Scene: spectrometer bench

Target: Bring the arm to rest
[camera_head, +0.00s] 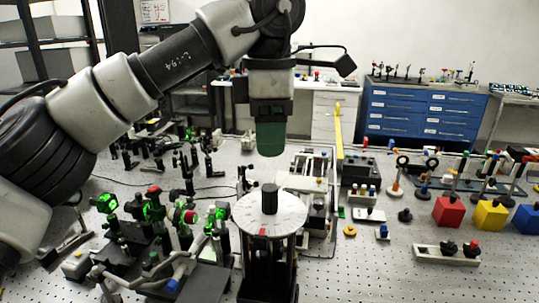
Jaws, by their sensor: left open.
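My left arm comes in from the left and arches across the upper middle of the head view. Its gripper (270,143) points straight down, with dark green fingers seen nearly edge-on, so the gap between them is hard to see. The gripper is open and nothing shows in it. It hangs in the air above and behind a round white dial stage (290,216) with a black knob (269,198) on top. The fingers appear apart from the knob. My right gripper is not in view.
Green-lit optics mounts (153,207) crowd the bench at left. A white-framed unit (310,170) stands behind the dial. Red (448,211), yellow (489,215) and blue (527,219) blocks stand at right, behind a small tray (446,256). The front right of the perforated bench (370,280) is clear.

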